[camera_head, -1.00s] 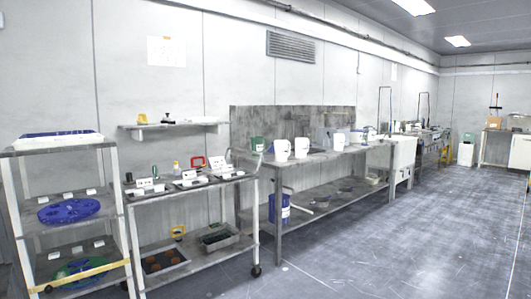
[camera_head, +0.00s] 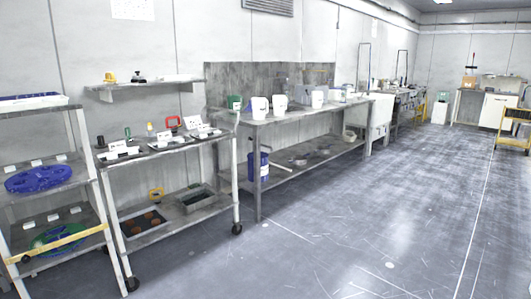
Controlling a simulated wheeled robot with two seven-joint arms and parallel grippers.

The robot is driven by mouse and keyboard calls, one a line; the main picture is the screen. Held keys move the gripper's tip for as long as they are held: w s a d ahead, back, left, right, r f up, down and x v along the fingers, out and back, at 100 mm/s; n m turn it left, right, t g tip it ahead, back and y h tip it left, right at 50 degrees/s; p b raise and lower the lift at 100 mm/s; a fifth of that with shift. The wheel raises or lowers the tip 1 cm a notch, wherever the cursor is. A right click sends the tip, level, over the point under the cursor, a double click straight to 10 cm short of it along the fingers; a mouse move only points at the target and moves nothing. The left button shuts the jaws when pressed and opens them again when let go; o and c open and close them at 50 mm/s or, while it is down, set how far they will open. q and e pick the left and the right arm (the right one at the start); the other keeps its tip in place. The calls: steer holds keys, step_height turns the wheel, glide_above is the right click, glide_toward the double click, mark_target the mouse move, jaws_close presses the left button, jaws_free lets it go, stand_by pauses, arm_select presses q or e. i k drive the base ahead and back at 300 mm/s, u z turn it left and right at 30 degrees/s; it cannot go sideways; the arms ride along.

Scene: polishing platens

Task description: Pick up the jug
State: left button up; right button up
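Several white jugs stand upright in a row on the long grey workbench (camera_head: 290,118). The nearest jug (camera_head: 260,108) is at the bench's left end. A second jug (camera_head: 280,103) stands just right of it, and another white vessel (camera_head: 318,99) stands farther along. I cannot tell which one is the task's jug. Neither of my grippers is in view.
A green container (camera_head: 234,102) is left of the jugs. A blue bucket (camera_head: 252,166) sits under the bench. The floor (camera_head: 370,220) is clear.

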mark_target(258, 104)
steer(key=z, duration=0.4)
steer(key=i, duration=2.6)
steer(key=u, duration=0.35)
steer(key=i, duration=2.9)
steer(key=u, duration=0.75)
